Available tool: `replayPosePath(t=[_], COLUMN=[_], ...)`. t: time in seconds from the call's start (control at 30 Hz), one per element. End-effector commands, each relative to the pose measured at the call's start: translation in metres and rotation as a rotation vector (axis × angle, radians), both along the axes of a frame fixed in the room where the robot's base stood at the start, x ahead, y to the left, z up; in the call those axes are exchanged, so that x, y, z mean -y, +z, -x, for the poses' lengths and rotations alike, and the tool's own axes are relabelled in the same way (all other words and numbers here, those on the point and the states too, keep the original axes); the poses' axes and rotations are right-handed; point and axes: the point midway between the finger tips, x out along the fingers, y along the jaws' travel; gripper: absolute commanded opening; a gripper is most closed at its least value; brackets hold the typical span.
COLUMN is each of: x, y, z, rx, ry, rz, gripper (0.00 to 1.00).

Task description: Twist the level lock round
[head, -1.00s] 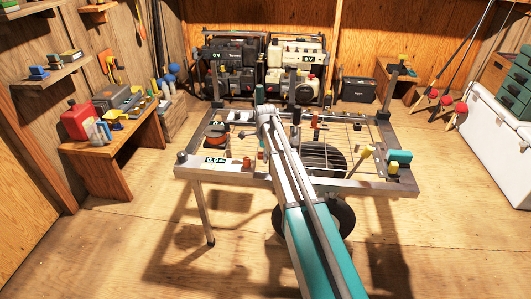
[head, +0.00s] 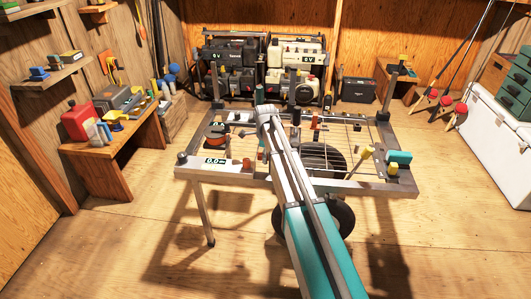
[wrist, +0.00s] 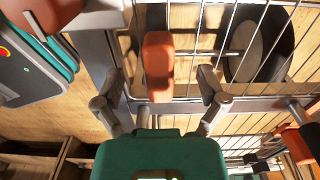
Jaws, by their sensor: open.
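An orange upright block (wrist: 158,65), which looks like the lock's handle, stands at the metal frame's rail in the wrist view. I cannot tell for certain that it is the level lock. My gripper (wrist: 160,82) is open, with one grey finger on each side of the block and visible gaps between. In the head view my arm reaches over the metal rack (head: 340,187), and my fingers are too small to make out there.
An orange round part (head: 215,131) sits on the rack's left side. A yellow-topped lever (head: 366,153) and teal block (head: 399,157) stand on the right. A wooden bench (head: 125,150) stands left, a white chest (head: 495,130) right.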

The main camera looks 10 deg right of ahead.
Motion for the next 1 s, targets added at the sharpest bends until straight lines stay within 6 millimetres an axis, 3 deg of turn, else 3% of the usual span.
replayPosePath(t=[0.7,1.0], x=[0.000,0.000], y=[0.054,0.065], z=[0.000,0.000], rx=[0.000,0.000], ry=[0.000,0.000], rz=[0.000,0.000], gripper=[0.91,0.91])
